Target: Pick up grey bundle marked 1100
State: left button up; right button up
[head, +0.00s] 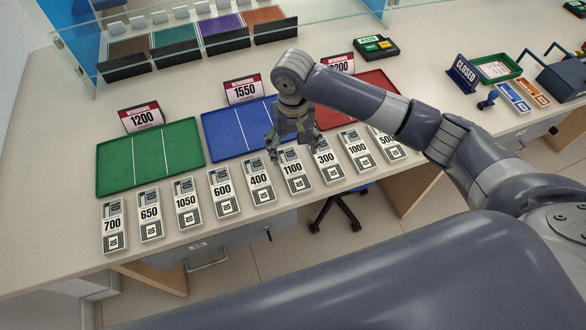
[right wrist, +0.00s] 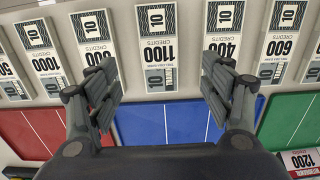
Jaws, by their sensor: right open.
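The grey bundle marked 1100 (head: 294,175) lies flat in the row of bundles along the counter's front edge, between the ones marked 400 and 300. In the right wrist view it shows upside down (right wrist: 158,50), between and beyond my open fingers. My right gripper (head: 290,146) hangs just behind the bundle's far end, above the counter near the blue mat. In the right wrist view its two fingers (right wrist: 163,90) are spread wide with nothing between them. My left gripper is not in view.
Bundles marked 400 (head: 259,182) and 300 (head: 325,165) lie close on either side, with small gaps. Behind are the green mat (head: 150,157), blue mat (head: 225,130) and red mat (head: 378,90). Sign 1550 (head: 244,89) stands behind the blue mat. A glass screen (head: 200,45) stands farther back.

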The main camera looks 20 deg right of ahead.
send_over(294, 169)
notch_tip(294, 169, down, 4)
jog(key=shift+s+a+f, duration=0.15)
jog(key=shift+f, duration=0.05)
notch_tip(294, 169, down, 4)
jog(key=shift+f+p, duration=0.1)
jog(key=shift+p, duration=0.65)
jog(key=shift+f, duration=0.55)
jog(key=c, duration=1.2)
